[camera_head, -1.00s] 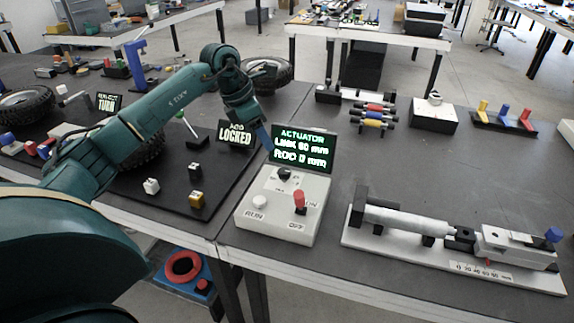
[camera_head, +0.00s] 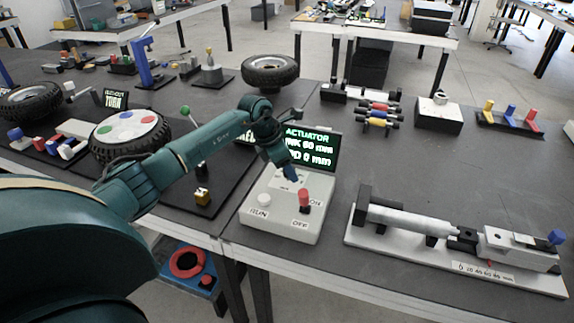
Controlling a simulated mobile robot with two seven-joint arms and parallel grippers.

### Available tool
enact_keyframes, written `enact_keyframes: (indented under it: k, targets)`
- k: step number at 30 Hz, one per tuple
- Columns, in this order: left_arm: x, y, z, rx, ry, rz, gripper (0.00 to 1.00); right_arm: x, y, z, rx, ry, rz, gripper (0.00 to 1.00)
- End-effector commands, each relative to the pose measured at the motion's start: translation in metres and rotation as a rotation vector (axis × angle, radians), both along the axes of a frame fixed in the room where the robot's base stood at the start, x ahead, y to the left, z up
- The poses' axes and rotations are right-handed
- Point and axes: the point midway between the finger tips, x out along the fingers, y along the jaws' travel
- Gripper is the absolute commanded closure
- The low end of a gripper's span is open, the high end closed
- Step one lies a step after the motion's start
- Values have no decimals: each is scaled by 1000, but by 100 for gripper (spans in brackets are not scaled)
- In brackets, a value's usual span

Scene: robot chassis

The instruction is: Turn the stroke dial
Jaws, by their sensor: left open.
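The white control box (camera_head: 287,228) stands near the front edge of the table. It carries a white RUN button (camera_head: 264,200) and a red switch (camera_head: 303,197) by the ON and OFF labels. The black stroke dial on its upper face is mostly hidden behind my left gripper (camera_head: 289,174). That gripper is open and points down over the dial; I cannot tell whether it touches it. My right gripper is not in view.
A tyre (camera_head: 270,71) lies behind my arm. A black board with small blocks is left of the box.

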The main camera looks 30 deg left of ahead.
Motion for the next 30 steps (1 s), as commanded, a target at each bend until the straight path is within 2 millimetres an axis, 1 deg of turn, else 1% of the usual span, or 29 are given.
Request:
enact_keyframes:
  k: [2,18,25,30]
  targets:
    - [0,0,0,0,0,0,46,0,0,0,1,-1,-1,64]
    - [0,0,0,0,0,1,91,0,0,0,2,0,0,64]
    - [0,0,1,0,0,17,91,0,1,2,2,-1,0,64]
    - [-1,0,1,0,1,77,91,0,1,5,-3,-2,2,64]
